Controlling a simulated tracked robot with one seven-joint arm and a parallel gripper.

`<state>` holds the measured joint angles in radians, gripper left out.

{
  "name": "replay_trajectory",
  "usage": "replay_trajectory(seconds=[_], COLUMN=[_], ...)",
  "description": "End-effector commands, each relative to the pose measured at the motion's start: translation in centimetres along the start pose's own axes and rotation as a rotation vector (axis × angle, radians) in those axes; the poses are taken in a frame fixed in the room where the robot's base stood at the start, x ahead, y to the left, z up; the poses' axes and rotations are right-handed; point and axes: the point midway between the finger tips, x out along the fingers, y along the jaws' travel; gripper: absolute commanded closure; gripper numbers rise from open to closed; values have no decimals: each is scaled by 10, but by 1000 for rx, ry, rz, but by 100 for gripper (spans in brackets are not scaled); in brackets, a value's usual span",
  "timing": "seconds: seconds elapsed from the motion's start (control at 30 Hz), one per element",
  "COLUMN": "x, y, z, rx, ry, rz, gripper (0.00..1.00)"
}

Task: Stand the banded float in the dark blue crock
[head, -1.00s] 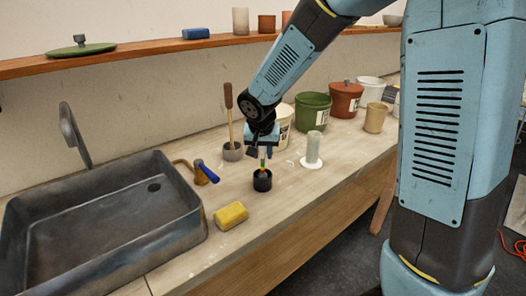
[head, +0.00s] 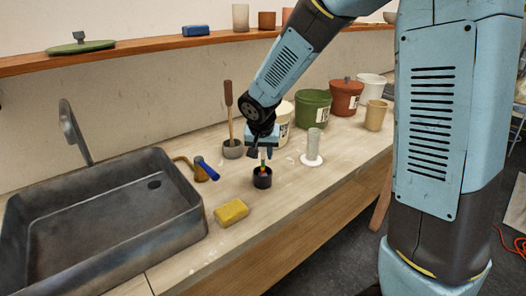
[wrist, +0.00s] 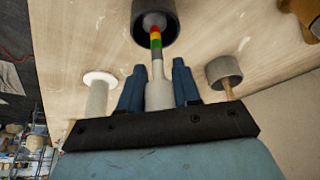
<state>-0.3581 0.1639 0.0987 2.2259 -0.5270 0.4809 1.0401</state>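The banded float (wrist: 156,40) has a thin stem with red, yellow, green and dark bands between grey wider parts. My gripper (wrist: 160,75) has its two blue fingers closed on both sides of the float's grey upper part. In the head view my gripper (head: 264,147) is just above the dark blue crock (head: 262,180), which looks nearly black. The float's lower grey end lies within the crock's mouth (wrist: 172,35) in the wrist view. The stem (head: 263,163) rises from the crock, close to upright. Whether the float touches the bottom is hidden.
A clear cylinder on a white base (head: 313,146) stands to the right. Buckets (head: 313,108) line the back.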

Motion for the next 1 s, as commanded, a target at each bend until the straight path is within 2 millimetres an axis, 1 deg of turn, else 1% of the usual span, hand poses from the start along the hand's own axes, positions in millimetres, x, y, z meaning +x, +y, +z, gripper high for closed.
replay_trajectory(seconds=[0.03,0.3,0.53,0.67,0.83,1.0], x=[0,0,0,-6,-28,-59], y=[0,0,0,0,0,0], z=[0,0,0,0,-1,-1], rx=[0,0,0,0,1,1], ry=[0,0,0,1,3,4], rz=[0,0,0,-1,-3,-3], gripper=[63,38,38,38,38,38])
